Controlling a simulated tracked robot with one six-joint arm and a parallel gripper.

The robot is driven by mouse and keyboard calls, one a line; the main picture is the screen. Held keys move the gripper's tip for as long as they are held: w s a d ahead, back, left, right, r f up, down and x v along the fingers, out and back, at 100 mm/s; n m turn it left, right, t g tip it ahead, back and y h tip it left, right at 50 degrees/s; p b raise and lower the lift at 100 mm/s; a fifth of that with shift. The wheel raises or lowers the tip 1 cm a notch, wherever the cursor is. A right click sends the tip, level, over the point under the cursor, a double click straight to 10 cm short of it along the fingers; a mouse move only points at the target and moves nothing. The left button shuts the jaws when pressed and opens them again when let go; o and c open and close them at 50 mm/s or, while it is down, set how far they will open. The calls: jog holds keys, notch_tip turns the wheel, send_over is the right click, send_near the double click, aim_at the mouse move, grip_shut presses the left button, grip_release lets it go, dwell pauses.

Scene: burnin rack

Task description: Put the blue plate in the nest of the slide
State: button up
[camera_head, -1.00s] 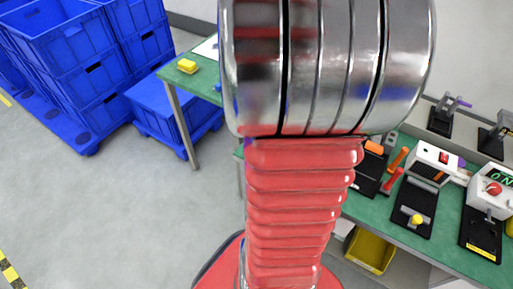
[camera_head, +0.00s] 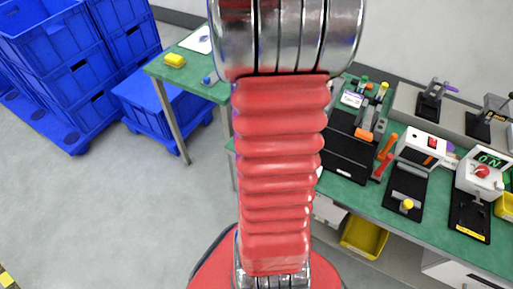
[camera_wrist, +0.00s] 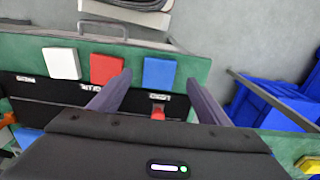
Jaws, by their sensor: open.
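In the wrist view, the blue plate (camera_wrist: 159,72) is a small flat square on the green bench. It shows between the two fingertips of my gripper (camera_wrist: 160,78), which is open with nothing held. I cannot tell the height of the fingers above the plate. A red plate (camera_wrist: 106,68) and a white plate (camera_wrist: 61,63) lie in a row to its left. I cannot pick out the slide's nest with certainty; a black fixture with a yellow knob (camera_head: 406,204) stands on the bench in the head view. My arm hides my gripper and the plates there.
A black labelled panel (camera_wrist: 60,91) runs beside the plates, with a red part (camera_wrist: 158,113) on it. Several fixtures crowd the bench, among them a white box with a green display (camera_head: 483,171). Blue crates (camera_head: 60,50) stand at left.

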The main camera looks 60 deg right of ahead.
jog(key=shift+d+f, duration=0.15)
jog(key=shift+f, duration=2.45)
jog(key=shift+c, duration=0.4)
jog(key=c, duration=1.2)
jog(key=shift+o, duration=0.2)
jog(key=shift+r, duration=0.2)
notch_tip(320, 180, up, 10)
jog(key=shift+f, duration=0.15)
